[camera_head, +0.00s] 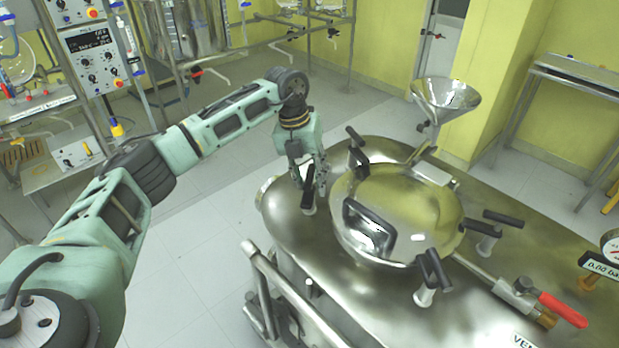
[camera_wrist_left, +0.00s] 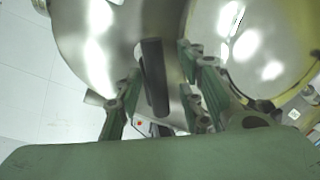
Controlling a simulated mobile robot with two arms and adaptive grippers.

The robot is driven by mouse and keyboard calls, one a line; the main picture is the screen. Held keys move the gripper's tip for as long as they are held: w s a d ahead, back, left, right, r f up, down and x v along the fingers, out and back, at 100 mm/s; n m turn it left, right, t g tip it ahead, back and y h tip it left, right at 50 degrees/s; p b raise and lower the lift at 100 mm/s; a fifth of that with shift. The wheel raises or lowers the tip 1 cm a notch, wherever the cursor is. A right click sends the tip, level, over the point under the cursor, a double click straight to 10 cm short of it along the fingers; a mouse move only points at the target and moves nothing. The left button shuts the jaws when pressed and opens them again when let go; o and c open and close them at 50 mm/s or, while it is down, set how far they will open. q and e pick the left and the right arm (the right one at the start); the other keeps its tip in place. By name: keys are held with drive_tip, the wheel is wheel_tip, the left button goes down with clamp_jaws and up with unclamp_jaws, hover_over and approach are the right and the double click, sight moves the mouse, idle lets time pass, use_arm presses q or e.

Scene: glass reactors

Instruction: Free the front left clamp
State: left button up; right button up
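A steel reactor vessel has a round domed lid (camera_head: 405,205) with black-handled clamps around it. The clamp at the left of the lid (camera_head: 308,190) has an upright black handle on a pale post. My left gripper (camera_head: 311,187) points down over this clamp, its fingers on either side of the handle. In the left wrist view the black handle (camera_wrist_left: 155,78) stands between the spread fingers (camera_wrist_left: 160,100), with gaps on both sides. The gripper looks open and holds nothing. Other clamps stand at the back (camera_head: 357,152), right (camera_head: 492,230) and front (camera_head: 431,278). My right gripper is out of view.
A steel funnel (camera_head: 445,98) rises behind the lid. A red-handled valve (camera_head: 562,309) and a gauge (camera_head: 612,246) are at the right. A metal rail (camera_head: 290,290) runs along the vessel's near side. Control boxes and glassware stand at the left. Floor is bare left of the vessel.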

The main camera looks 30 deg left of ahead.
use_arm(q)
drive_tip(key=shift+f, duration=0.15)
drive_tip(key=v, duration=1.2)
idle(0.3)
